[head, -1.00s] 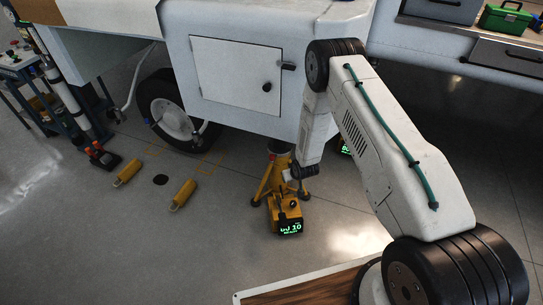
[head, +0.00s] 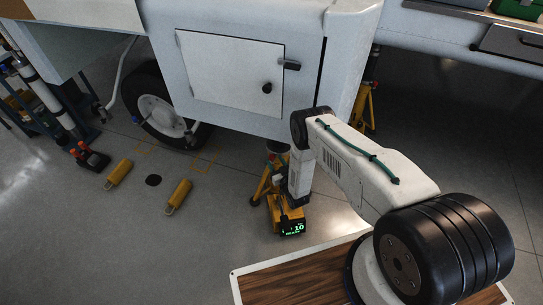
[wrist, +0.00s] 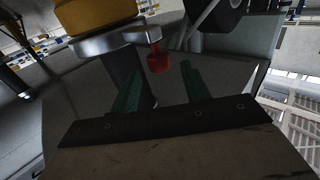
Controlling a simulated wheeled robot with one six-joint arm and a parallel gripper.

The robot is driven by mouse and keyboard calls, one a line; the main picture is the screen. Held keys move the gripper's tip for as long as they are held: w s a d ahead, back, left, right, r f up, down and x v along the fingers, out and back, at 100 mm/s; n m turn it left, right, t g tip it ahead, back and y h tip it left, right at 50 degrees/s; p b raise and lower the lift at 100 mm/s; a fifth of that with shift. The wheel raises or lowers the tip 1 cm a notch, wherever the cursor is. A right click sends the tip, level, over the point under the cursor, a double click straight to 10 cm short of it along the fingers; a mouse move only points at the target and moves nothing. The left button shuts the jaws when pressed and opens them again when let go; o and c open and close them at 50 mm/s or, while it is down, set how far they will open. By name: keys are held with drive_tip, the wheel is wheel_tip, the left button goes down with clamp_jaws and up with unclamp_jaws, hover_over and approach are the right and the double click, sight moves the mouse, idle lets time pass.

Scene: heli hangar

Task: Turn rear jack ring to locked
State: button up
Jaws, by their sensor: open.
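In the wrist view, a grey metal ring (wrist: 98,44) sits under a round yellow part (wrist: 95,14). A red knob (wrist: 158,58) hangs from its right side. My gripper (wrist: 160,88) is open, its two green fingers apart below the knob. The knob appears between the fingertips, but I cannot tell whether they touch it. The ring's markings do not show.
The white body with its access panel (head: 232,72) overhangs the jack. A wheel (head: 157,110) stands to the left. Another yellow jack (head: 368,108) stands behind my arm. A wood-topped board (head: 290,275) is at the front.

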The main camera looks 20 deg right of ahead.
sight(273, 159)
drive_tip(key=w, duration=0.4)
drive_tip(key=shift+a, duration=0.35)
clamp_jaws()
